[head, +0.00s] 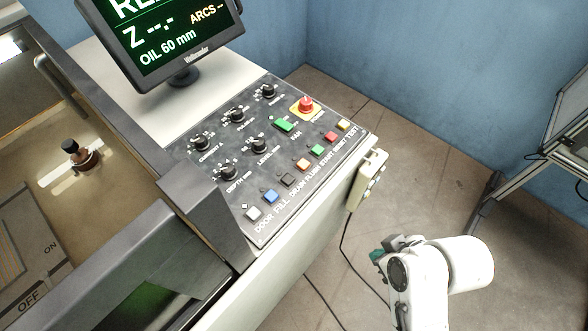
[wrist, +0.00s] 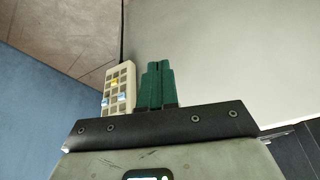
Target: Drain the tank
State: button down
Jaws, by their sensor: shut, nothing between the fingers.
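The control panel (head: 200,185) shows in the head view with a row of coloured buttons along its front edge. The black button (head: 287,180) is third in the row and lines up with the DRAIN label. The tank (head: 110,200) is at the left, with a dark-topped fitting inside. The monitor (head: 165,45) reads "OIL 60 mm". My gripper (head: 377,255) is right of the panel's front side, apart from the buttons. In the wrist view its green fingers (wrist: 157,85) are shut and empty.
A cream pendant (head: 367,180) hangs at the panel's right edge, with a cable below; it also shows beside the fingers in the wrist view (wrist: 120,88). A red knob (head: 306,104) stands at the panel's back right. The floor (head: 420,160) to the right is mostly clear.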

jog(key=w+a+r+n+y+p, duration=0.3)
jog(key=w+a+r+n+p, duration=0.1)
jog(key=w+a+r+n, duration=0.4)
notch_tip(320, 180, up, 12)
jog(key=n+y+p, duration=0.2)
jog(key=n+p, duration=0.1)
jog(key=n, duration=0.4)
send_over(291, 181)
jog(key=shift+t, duration=0.4)
jog(key=shift+f, duration=0.15)
notch_tip(291, 181, down, 9)
jog(key=b, duration=0.6)
jog(key=shift+b, duration=0.35)
jog(key=shift+f, duration=0.25)
